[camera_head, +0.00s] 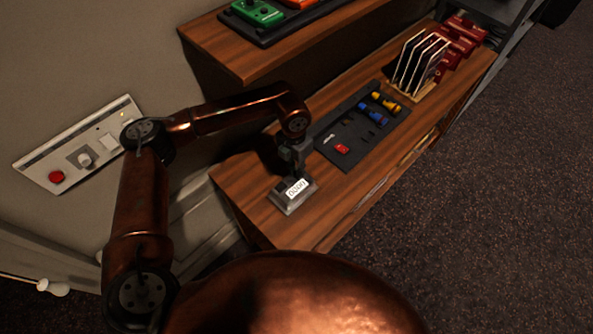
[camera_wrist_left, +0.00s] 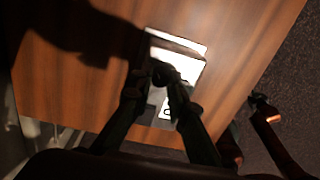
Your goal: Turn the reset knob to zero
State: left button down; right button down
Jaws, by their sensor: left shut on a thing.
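A grey counter box (camera_head: 283,204) with a white digit label (camera_head: 297,188) stands near the front end of the wooden desk. The label seems to show zeros, but it is too small to read surely. My left gripper (camera_head: 292,168) points down over the back of this box and hides the knob in the head view. In the left wrist view the two fingers of my left gripper (camera_wrist_left: 162,80) are closed around a small dark knob (camera_wrist_left: 163,71) above the pale box (camera_wrist_left: 178,48). The knob's exact angle cannot be told. My right gripper does not show clearly in either view.
A dark mat (camera_head: 357,138) with small coloured parts lies just beyond the box. A raised shelf (camera_head: 250,60) is behind, and a wall panel (camera_head: 80,150) with a red button is at left.

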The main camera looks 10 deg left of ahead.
pick_arm(q)
jog(key=m+b, duration=0.3)
jog(key=m, duration=0.3)
jog(key=shift+w+d, duration=0.1)
jog(key=shift+w, duration=0.05)
jog(key=m+b, duration=0.2)
jog(key=m, duration=0.3)
jog(key=shift+m, duration=0.4)
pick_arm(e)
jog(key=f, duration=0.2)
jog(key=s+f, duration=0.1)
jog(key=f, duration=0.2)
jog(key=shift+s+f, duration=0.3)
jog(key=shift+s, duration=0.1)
pick_arm(q)
jog(key=shift+r, duration=0.1)
jog(key=c, duration=1.8)
grip_release()
jog(key=shift+c, duration=0.2)
notch_tip(320, 180, up, 7)
jog(key=shift+w+r, duration=0.1)
jog(key=shift+r, duration=0.1)
